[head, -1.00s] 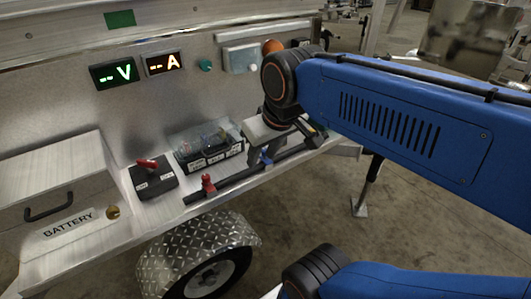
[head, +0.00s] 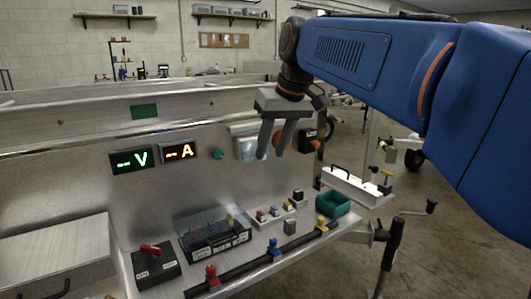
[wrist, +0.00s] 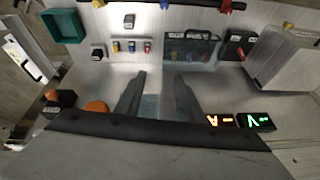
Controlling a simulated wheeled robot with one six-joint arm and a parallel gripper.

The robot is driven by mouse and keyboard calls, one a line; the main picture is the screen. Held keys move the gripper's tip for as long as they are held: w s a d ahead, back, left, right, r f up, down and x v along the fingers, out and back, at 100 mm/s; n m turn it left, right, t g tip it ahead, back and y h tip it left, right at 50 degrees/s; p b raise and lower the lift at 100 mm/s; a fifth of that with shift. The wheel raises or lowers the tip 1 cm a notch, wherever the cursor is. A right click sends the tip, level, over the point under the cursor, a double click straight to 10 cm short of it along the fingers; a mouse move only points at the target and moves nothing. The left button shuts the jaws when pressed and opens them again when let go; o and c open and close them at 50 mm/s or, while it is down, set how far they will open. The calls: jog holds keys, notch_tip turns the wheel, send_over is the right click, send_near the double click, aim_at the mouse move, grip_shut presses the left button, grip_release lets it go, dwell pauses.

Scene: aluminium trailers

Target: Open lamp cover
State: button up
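A pale box with a glassy front (head: 243,143) is fixed to the upright metal panel, partly hidden behind my gripper; I take it for the lamp cover. In the wrist view a pale glassy patch (wrist: 150,105) shows between the fingers, probably the same box. My gripper (head: 271,152) points down in front of the panel, over the box's right side. In the wrist view my gripper (wrist: 160,76) has its two fingers apart with nothing held between them. Whether it touches the box cannot be told. An orange dome (wrist: 96,107) sits beside the fingers.
Below on the ledge are a clear-lidded fuse box (head: 215,240), a black box with a red switch (head: 155,265), several small coloured blocks (head: 275,212) and a green tray (head: 333,203). Volt (head: 134,160) and amp (head: 180,152) displays are on the panel.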

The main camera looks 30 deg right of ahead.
jog(key=w+d+r, duration=0.4)
jog(key=d+r, duration=0.3)
jog(key=r, duration=0.3)
jog(key=a+x, duration=0.1)
jog(key=x, duration=1.6)
jog(key=shift+w, duration=0.15)
jog(key=shift+r, duration=0.1)
grip_shut()
